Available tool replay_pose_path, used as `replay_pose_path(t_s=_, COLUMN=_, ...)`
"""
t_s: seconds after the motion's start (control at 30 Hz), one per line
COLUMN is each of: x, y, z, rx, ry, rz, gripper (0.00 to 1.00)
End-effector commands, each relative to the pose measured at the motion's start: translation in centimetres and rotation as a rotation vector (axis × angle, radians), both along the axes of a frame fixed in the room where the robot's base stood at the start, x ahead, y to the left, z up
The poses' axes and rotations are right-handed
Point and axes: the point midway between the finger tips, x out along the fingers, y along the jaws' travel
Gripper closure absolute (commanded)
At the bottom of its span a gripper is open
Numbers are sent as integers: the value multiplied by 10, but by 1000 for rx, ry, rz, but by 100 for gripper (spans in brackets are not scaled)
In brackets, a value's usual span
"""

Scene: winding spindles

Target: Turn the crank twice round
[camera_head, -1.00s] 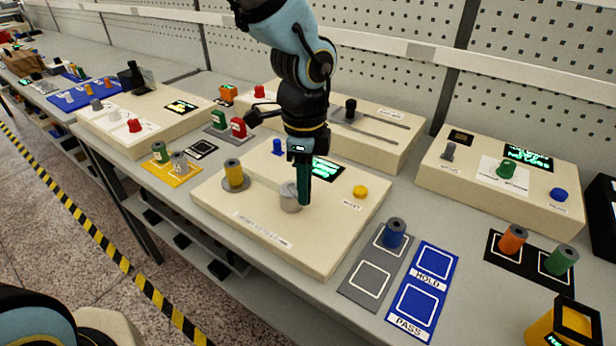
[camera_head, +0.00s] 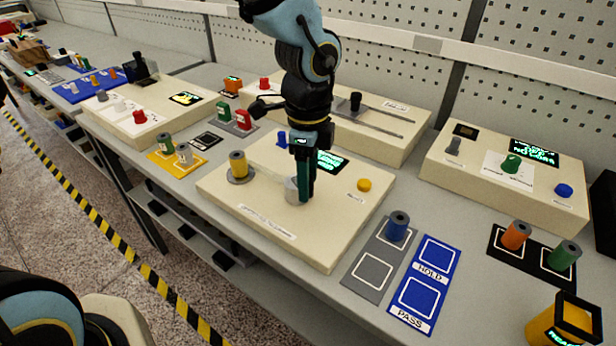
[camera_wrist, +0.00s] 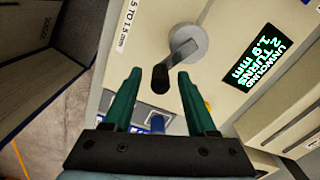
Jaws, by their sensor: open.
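The crank is on the cream winding panel (camera_head: 325,245). In the wrist view it has a round grey hub (camera_wrist: 190,42), a short metal arm and a dark handle (camera_wrist: 160,79). In the head view its grey hub (camera_head: 291,190) is partly hidden by my gripper (camera_head: 305,197), which points down at it. In the wrist view my gripper (camera_wrist: 159,74) is open, with its two green fingers on either side of the dark handle. A gap shows on both sides; I cannot tell how deep the handle sits. A lit display (camera_wrist: 258,62) seems to read "UNWOUND 2 TURNS 1.9 mm".
On the same panel stand a yellow spool (camera_head: 238,165) at left, a blue knob (camera_head: 281,139) behind and a yellow button (camera_head: 364,185) at right. A slider panel (camera_head: 385,105) is behind. A blue spool (camera_head: 397,226) stands on a grey mat at right.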

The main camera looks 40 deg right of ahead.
Motion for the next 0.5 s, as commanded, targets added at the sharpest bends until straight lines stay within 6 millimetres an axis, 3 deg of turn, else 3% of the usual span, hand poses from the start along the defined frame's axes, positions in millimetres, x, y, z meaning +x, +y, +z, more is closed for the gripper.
replay_pose_path(t_s=0.27, x=1, y=-1, z=7, rx=-2, ry=-1, rz=3, gripper=43)
replay_pose_path(t_s=0.5, x=2, y=-1, z=49, rx=-6, ry=-4, rz=4, gripper=43)
